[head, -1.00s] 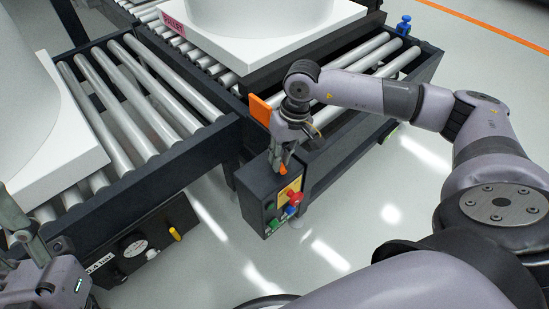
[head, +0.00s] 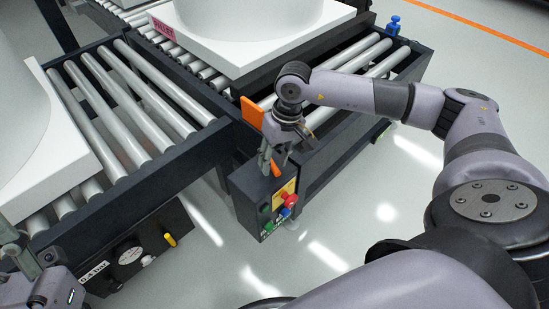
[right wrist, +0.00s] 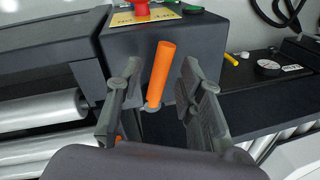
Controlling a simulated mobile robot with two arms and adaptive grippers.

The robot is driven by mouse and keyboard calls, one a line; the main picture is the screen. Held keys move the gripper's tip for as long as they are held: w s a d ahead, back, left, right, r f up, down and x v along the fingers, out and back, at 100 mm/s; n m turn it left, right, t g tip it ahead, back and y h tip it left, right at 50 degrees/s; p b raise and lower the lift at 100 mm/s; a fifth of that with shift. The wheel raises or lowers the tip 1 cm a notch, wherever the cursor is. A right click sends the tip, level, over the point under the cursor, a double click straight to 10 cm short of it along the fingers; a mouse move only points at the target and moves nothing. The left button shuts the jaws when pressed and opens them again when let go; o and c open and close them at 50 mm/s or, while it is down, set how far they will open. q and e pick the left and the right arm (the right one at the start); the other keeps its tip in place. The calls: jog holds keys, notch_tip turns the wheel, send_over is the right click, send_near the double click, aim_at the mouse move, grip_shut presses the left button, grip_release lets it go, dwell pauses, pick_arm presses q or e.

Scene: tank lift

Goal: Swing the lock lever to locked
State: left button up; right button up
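The lock lever is an orange handle (head: 276,169) on the dark control box (head: 245,190) at the end of the conveyor. In the right wrist view the orange handle (right wrist: 160,72) stands tilted between the two fingers. My right gripper (head: 271,157) is over the box; the right wrist view shows its fingers (right wrist: 159,82) apart, one on each side of the handle, with a gap visible on both sides. The fingers partly hide the lever in the head view. My left gripper (head: 22,262) is at the lower left edge, cut off by the frame.
A red button (head: 291,200) and a blue knob (head: 285,212) sit on the box. An upright orange plate (head: 252,112) stands behind my right gripper. A white pallet (head: 240,62) lies on rollers behind. A gauge (head: 130,254) and a yellow handle (head: 170,239) are at lower left.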

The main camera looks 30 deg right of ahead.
aim_at(283, 169)
jog(key=shift+r, duration=0.1)
notch_tip(283, 169, up, 12)
jog(key=d, duration=0.2)
jog(key=shift+s+d+f, duration=0.15)
jog(key=shift+f, duration=0.05)
jog(key=shift+f, duration=0.1)
dwell(0.4)
